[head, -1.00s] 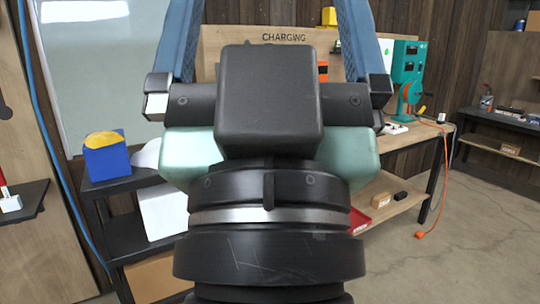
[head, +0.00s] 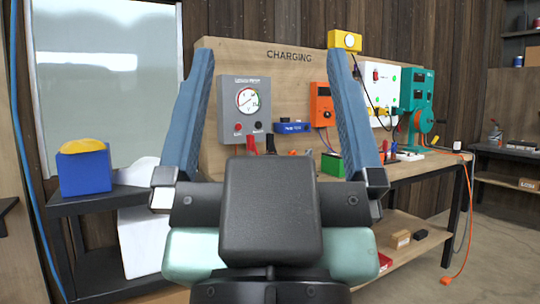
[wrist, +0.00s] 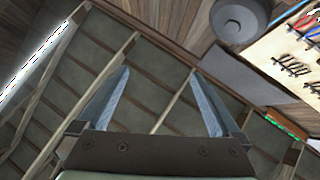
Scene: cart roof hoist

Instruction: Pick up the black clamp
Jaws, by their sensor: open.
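My gripper (head: 270,62) is open and empty, its two blue fingers pointing up in front of the charging bench in the head view. In the wrist view my gripper (wrist: 160,74) also shows open, with nothing between the fingers. A small black upright piece (head: 271,143), which looks like the black clamp, shows just above my gripper's dark body, between the fingers in the picture. A similar red piece (head: 251,143) stands left of it. Their lower parts are hidden behind my gripper. Neither is touched by the fingers.
The bench board carries a grey meter box (head: 244,108), an orange device (head: 322,104) and a white charger panel (head: 382,92). A blue box with a yellow top (head: 84,168) stands on a dark shelf at left. Open floor (head: 490,255) lies at right.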

